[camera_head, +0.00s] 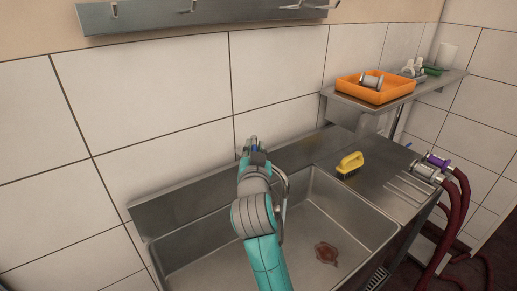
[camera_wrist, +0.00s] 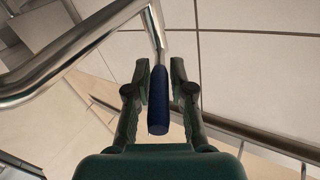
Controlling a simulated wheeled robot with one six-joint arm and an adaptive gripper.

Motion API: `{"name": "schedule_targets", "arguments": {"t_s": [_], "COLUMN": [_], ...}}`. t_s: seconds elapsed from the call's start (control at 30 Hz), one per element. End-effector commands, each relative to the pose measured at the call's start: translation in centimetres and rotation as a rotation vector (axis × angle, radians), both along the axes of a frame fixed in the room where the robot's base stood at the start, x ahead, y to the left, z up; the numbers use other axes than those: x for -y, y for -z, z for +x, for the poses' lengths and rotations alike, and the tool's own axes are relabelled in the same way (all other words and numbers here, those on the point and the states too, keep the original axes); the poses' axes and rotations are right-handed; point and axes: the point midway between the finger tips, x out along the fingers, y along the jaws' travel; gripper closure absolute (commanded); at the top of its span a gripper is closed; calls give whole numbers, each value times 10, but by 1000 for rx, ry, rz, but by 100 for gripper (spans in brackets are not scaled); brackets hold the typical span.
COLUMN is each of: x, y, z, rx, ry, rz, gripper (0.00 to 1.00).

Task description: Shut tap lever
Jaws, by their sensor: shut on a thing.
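The tap lever, a metal rod with a dark blue grip (camera_wrist: 158,100), stands between the two fingers of my gripper (camera_wrist: 161,78) in the wrist view. My gripper is shut on the blue grip. In the head view my gripper (camera_head: 254,146) is at the wall behind the sink, and only a speck of blue shows between its fingers. The tap's chrome pipe (camera_wrist: 50,65) runs across the upper left of the wrist view. In the head view my arm hides most of the tap.
The steel sink (camera_head: 190,262) lies below my arm, with a reddish-brown patch (camera_head: 326,253) in its basin. A yellow brush (camera_head: 350,163) lies on the drainboard at right, near hose couplings (camera_head: 427,172). An orange tray (camera_head: 348,91) stands on a wall shelf. A steel rail (camera_head: 200,14) hangs above.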

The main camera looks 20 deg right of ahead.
Motion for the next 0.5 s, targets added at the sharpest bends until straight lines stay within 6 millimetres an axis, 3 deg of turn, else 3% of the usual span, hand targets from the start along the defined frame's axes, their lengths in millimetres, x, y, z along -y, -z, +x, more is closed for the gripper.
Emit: {"name": "schedule_targets", "arguments": {"t_s": [0.5], "x": [-26], "y": [-1], "z": [13], "rx": [0], "ry": [408], "rz": [-1], "gripper": [100]}}
